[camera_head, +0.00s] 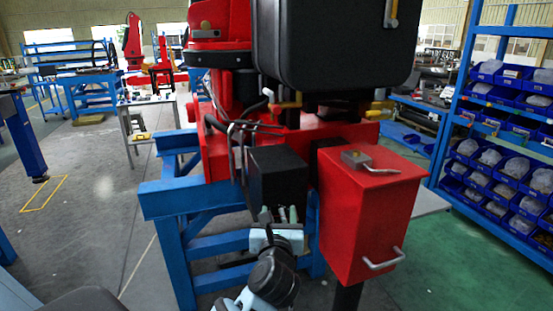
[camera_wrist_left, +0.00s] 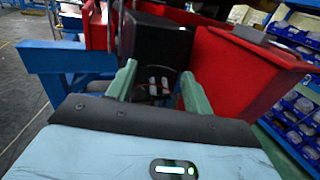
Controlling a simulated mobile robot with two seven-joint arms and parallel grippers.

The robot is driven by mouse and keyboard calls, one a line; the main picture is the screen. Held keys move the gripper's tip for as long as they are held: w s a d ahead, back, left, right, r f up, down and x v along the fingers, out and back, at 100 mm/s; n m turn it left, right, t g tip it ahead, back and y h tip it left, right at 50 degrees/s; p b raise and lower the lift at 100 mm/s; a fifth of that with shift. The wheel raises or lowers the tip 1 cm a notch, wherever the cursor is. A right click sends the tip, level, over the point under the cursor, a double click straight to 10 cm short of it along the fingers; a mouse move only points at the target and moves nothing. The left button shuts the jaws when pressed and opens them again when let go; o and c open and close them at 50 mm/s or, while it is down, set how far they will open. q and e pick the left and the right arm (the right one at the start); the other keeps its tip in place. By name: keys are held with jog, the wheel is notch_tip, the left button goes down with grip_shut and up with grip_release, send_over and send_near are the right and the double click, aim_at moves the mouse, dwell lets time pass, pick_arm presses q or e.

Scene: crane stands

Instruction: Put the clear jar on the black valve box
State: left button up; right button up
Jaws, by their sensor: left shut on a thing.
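The black valve box (camera_head: 278,178) is a dark cube on the front of the red machine, above the blue frame. It also shows in the left wrist view (camera_wrist_left: 160,42), just beyond the fingertips. My left gripper (camera_head: 287,214) is in front of and below the box's front face. In the left wrist view its two green fingers (camera_wrist_left: 160,84) are shut on the clear jar (camera_wrist_left: 158,88), which is see-through and hard to make out. The jar appears lower than the box's top; whether it touches the box I cannot tell. My right gripper is not in view.
A red box (camera_head: 365,215) with a handle stands close to the right of the black box. A blue steel frame (camera_head: 165,200) is to the left. Dark bent bars (camera_head: 245,130) rise behind the black box's left edge. Shelves with blue bins (camera_head: 500,150) stand far right.

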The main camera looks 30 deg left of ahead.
pick_arm(q)
jog(key=w+a+r+n+g+y, duration=0.1)
jog(key=w+r+n+g+y, duration=0.3)
jog(key=w+r, duration=0.6)
notch_tip(320, 180, up, 4)
jog(key=shift+w+a+f+y+p, duration=0.1)
jog(key=shift+w+a+y+p, duration=0.2)
jog(key=shift+w+a+y, duration=0.15)
